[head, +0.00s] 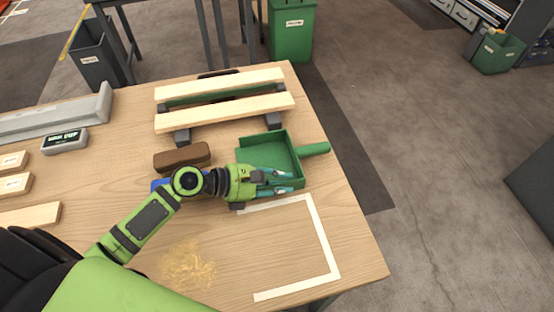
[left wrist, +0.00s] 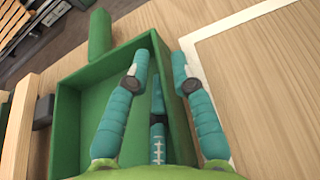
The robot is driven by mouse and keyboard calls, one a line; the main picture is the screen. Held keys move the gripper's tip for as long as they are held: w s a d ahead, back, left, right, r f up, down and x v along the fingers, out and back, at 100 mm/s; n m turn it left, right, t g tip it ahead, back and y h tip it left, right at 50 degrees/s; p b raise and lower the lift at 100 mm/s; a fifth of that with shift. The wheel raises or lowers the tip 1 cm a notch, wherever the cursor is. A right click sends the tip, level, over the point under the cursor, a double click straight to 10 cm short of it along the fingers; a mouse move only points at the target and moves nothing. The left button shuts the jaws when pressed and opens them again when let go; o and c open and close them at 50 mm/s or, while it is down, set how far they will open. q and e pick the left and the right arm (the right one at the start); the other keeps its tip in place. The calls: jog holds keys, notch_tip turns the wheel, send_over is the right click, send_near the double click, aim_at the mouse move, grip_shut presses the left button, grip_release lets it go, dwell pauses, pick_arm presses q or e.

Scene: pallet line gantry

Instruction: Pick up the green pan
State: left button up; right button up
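The green pan (head: 264,153) lies on the table near its right edge, its handle (head: 315,149) pointing right. In the left wrist view the pan (left wrist: 80,125) fills the left half, handle at the top. My left gripper (head: 284,180) is at the pan's near wall. In the left wrist view its teal fingers (left wrist: 160,75) are spread, some over the inside of the pan and one at the outer side of the wall. A gap shows between them; I cannot tell whether any finger touches the wall. My right gripper is not in view.
A wooden slatted rack (head: 225,113) stands behind the pan. A brown block (head: 182,155) lies left of it. White tape (head: 322,232) marks a corner on the near right tabletop, with bare wood inside. Sawdust (head: 188,265) is at the front. A labelled box (head: 65,141) sits left.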

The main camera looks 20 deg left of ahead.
pick_arm(q)
jog(key=shift+a, duration=0.1)
grip_shut()
jog(key=shift+r, duration=0.1)
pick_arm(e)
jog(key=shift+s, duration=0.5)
pick_arm(q)
jog(key=shift+r, duration=0.1)
